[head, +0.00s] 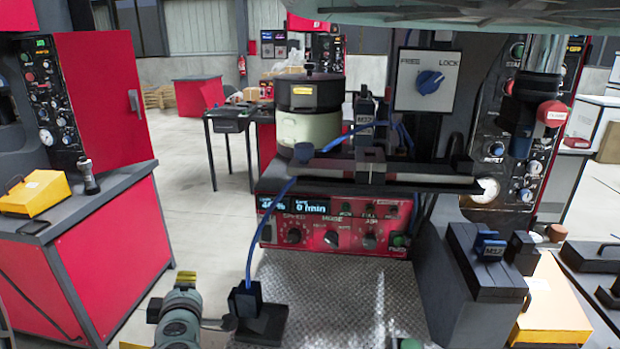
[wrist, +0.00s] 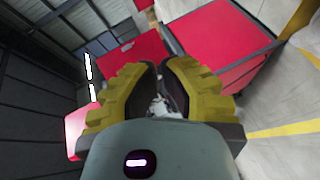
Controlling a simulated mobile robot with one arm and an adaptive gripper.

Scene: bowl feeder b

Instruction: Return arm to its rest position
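My gripper (wrist: 161,68) shows in the wrist view with its two yellow ribbed fingers side by side. A narrow gap stays between the dark inner faces, and background shows through it. I see nothing held between them.
A red cabinet (head: 115,250) with a yellow box (head: 35,192) is at the left. A FREE/LOCK switch panel (head: 427,80) rises behind.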

